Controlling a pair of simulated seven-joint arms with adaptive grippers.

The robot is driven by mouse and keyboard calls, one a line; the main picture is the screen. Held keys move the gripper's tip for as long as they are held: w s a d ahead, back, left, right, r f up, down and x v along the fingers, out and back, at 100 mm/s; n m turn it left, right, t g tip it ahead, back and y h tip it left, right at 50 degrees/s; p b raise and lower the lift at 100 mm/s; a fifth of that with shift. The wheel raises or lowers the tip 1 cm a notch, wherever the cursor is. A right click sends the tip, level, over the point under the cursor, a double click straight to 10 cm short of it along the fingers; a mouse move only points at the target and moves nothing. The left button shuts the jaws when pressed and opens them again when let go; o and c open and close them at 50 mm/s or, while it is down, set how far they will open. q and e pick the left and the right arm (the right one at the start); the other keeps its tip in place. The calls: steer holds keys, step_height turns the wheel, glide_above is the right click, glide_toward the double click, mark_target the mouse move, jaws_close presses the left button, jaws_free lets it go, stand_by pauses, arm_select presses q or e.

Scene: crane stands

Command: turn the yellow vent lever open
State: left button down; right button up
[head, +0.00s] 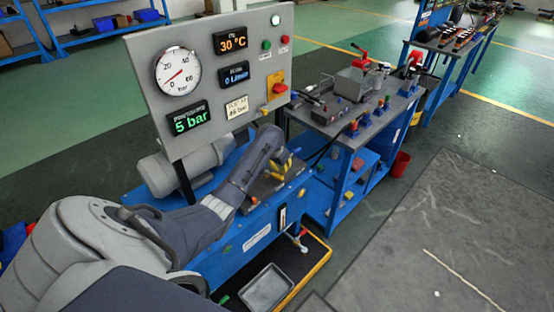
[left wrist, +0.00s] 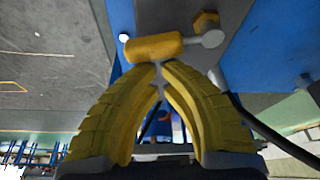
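The yellow vent lever (left wrist: 154,48) shows in the left wrist view as a short yellow handle on a silver stem with a round end, lying roughly crosswise. My left gripper (left wrist: 160,66) has yellow ribbed fingers with the tips drawn together, right at the near edge of the handle. I cannot tell whether they touch it, and nothing shows between them. In the head view my left gripper (head: 287,165) is low over the blue bench, below the gauge panel. There I cannot pick out the lever from the yellow fingers. My right gripper is not in view.
The grey panel (head: 213,55) with a dial and displays stands behind my left arm. A blue workbench (head: 345,165) with small fittings is to its right. A grey tray (head: 266,288) lies in front of the blue bench. A black hose (left wrist: 270,132) runs beside the gripper. Open floor lies at the right.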

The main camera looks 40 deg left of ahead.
arm_select(q)
steer(key=shift+s+d+m, duration=0.15)
steer(key=shift+s+m, duration=0.15)
steer(key=shift+m, duration=0.2)
steer(key=shift+s+d, duration=0.1)
steer(key=shift+s, duration=0.2)
